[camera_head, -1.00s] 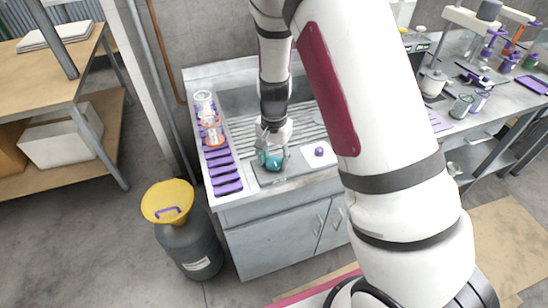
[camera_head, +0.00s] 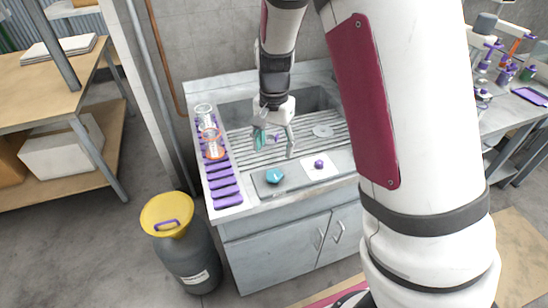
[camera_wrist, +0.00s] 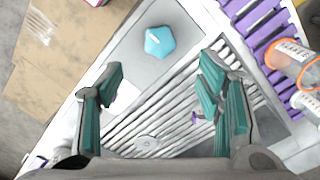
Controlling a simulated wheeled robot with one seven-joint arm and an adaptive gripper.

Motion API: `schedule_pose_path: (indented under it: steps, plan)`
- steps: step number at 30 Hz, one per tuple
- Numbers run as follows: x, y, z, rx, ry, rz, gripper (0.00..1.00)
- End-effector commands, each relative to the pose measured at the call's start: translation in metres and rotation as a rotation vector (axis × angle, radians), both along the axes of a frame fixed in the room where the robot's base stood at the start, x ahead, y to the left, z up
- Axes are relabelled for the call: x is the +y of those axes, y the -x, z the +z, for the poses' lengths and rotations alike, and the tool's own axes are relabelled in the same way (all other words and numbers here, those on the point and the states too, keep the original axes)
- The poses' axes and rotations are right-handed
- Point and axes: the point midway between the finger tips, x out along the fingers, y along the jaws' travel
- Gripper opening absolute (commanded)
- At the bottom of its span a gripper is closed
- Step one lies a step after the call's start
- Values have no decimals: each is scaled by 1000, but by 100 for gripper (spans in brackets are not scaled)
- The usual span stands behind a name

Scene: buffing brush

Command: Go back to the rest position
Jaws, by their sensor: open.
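My gripper (camera_head: 273,138) is open and empty above the ribbed drainboard (camera_head: 255,152) of the sink unit. Its teal-lined fingers (camera_wrist: 165,105) stand well apart in the wrist view. A turquoise knobbed object (camera_head: 274,176), perhaps the buffing brush, rests on a grey tray (camera_head: 262,187) at the front of the counter. It also shows in the wrist view (camera_wrist: 159,42), apart from the fingers. A small purple object (camera_head: 319,164) sits on a white mat (camera_head: 326,173) to its right.
A purple rack (camera_head: 225,190) with glass beakers (camera_head: 212,143) lines the counter's left side. A grey drum with a yellow funnel (camera_head: 168,214) stands on the floor at the left. A wooden shelf (camera_head: 40,70) is farther left, and a lab bench (camera_head: 508,100) stands at the right.

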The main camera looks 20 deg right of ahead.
Motion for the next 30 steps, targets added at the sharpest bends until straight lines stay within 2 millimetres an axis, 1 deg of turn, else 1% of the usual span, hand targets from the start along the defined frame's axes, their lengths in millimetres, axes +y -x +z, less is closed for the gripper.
schedule_pose_path:
  steps: [1, 6, 22, 23, 26, 29, 30]
  plan:
    - [0, -1, 7, -3, -1, 1, 60]
    - [0, 0, 18, -1, 0, 0, 60]
    - [0, 0, 19, 0, 0, -1, 60]
    - [0, 1, 21, -3, -3, 2, 60]
    - [1, 9, 39, -27, -21, 35, 60]
    - [3, 23, 67, -66, -47, 94, 60]
    - [4, 31, 80, -84, -56, 124, 60]
